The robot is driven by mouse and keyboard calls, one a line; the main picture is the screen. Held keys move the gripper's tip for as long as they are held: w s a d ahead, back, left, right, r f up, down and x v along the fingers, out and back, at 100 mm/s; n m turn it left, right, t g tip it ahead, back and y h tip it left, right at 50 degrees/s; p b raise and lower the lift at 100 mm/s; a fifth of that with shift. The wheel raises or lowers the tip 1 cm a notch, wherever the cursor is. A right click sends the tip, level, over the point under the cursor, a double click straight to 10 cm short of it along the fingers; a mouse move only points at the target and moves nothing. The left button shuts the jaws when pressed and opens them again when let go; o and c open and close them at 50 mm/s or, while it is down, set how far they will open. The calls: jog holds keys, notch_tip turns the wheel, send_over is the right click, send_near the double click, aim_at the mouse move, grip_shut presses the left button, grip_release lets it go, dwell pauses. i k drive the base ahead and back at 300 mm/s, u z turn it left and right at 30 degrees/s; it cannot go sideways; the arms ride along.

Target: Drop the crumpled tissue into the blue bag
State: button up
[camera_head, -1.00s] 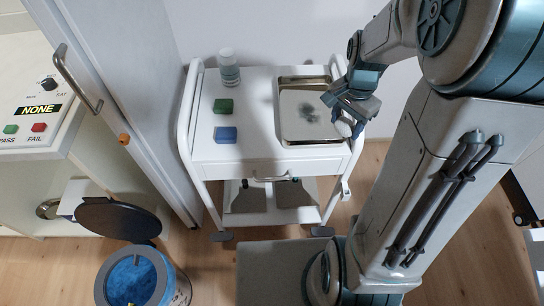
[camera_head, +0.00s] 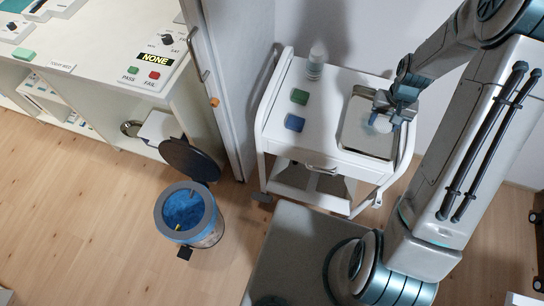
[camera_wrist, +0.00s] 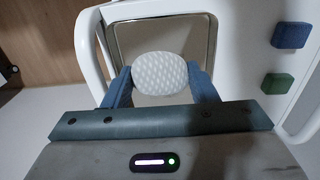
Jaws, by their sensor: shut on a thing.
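My gripper (camera_head: 382,122) is above the right part of the white trolley, over the metal tray (camera_head: 362,138). It is shut on the crumpled tissue (camera_wrist: 160,72), a pale, textured lump held between the two blue fingers in the wrist view. The tissue also shows, small, at the fingertips in the head view (camera_head: 381,124). The blue bag (camera_head: 183,208) lines a round bin on the floor at lower left, well away from my gripper. The bin's dark lid (camera_head: 190,160) stands open behind it. A small yellow thing lies inside the bag.
A green block (camera_head: 299,96), a blue block (camera_head: 294,122) and a bottle (camera_head: 315,62) stand on the trolley top (camera_head: 330,95). A counter (camera_head: 110,50) with a control panel is at left. Wooden floor is free left of the bin.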

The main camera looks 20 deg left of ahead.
aim_at(193, 223)
jog(key=k, duration=0.85)
jog(key=u, duration=0.4)
jog(key=i, duration=0.85)
jog(key=u, duration=2.15)
